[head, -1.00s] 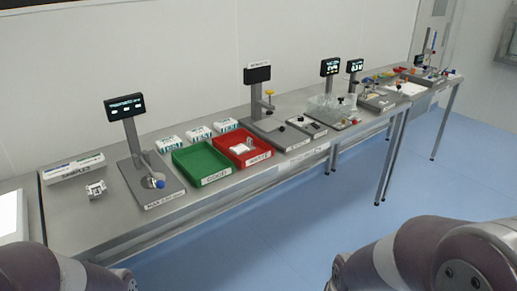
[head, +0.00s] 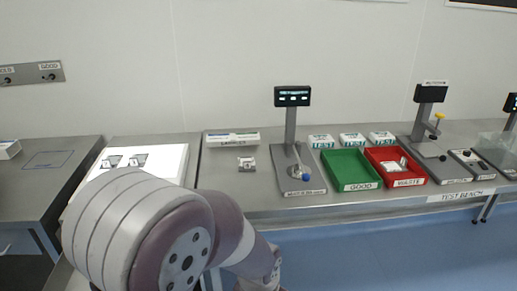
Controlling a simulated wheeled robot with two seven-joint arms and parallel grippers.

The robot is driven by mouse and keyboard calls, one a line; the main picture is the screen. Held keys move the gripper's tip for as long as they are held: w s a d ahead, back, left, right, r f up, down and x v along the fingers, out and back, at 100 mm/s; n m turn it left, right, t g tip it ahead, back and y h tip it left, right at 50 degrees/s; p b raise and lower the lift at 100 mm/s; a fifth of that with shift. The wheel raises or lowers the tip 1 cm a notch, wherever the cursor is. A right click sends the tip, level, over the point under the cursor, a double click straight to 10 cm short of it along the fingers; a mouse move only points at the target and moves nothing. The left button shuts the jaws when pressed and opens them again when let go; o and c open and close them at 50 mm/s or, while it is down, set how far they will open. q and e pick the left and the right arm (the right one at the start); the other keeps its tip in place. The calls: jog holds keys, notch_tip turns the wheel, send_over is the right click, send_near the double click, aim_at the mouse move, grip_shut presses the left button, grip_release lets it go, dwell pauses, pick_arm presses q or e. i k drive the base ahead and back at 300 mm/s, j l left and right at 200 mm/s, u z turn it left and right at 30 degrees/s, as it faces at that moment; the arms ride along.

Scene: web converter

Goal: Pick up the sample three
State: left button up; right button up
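A white box labelled samples (head: 233,139) lies at the back left of the test bench. A small white-and-grey piece (head: 246,164) sits on the bench just in front of it. Another pale piece (head: 392,166) lies in the red waste tray (head: 410,183). I cannot tell which piece is sample three; no number is readable on either. My arm fills the lower left of the head view and hides part of the bench's front edge. Neither gripper's fingertips show.
A grey stand with a display (head: 292,97) stands right of the small piece. The green good tray (head: 350,171) is beside it, with white test boxes (head: 352,139) behind. A white panel (head: 160,155) lies to the left. Blue floor (head: 400,250) in front is clear.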

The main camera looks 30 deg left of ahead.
aim_at(137, 160)
jog(key=u, duration=1.9)
jog(key=i+l, duration=0.15)
jog(key=l, duration=0.1)
